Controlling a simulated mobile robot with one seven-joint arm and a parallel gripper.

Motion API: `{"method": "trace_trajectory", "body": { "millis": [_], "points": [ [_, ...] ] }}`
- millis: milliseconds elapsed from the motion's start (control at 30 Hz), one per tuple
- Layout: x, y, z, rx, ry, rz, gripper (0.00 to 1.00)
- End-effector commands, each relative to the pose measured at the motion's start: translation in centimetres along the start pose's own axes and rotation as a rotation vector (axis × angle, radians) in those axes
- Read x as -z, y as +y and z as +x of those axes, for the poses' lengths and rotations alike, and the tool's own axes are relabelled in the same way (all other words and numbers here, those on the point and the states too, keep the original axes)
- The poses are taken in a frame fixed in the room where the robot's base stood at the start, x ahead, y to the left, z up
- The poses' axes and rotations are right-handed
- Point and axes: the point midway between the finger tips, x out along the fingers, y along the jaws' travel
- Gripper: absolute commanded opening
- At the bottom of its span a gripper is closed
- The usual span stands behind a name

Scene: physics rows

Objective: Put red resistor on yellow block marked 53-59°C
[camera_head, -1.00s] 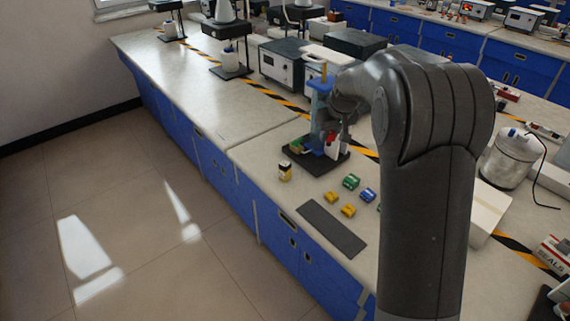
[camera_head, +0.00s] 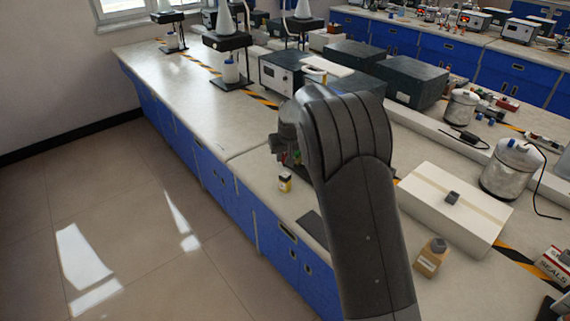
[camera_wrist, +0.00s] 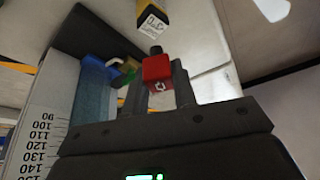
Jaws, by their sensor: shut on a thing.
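In the wrist view, my gripper (camera_wrist: 158,76) is shut on a small red block-like part (camera_wrist: 157,68), likely the red resistor, with a white mark on its face and a dark knob on top. No 53-59°C marking can be read in either view.
A dark mat (camera_head: 312,226) is partly covered by my arm.

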Motion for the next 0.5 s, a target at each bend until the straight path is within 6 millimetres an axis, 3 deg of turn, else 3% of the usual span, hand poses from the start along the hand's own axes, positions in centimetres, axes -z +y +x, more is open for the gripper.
{"method": "trace_trajectory", "body": {
  "millis": [233, 500],
  "points": [
    [-1.4, 0.0, 3.2, 0.000, -0.003, 0.000, 0.03],
    [-1.4, 0.0, 3.4, 0.000, -0.001, 0.000, 0.03]
  ]
}}
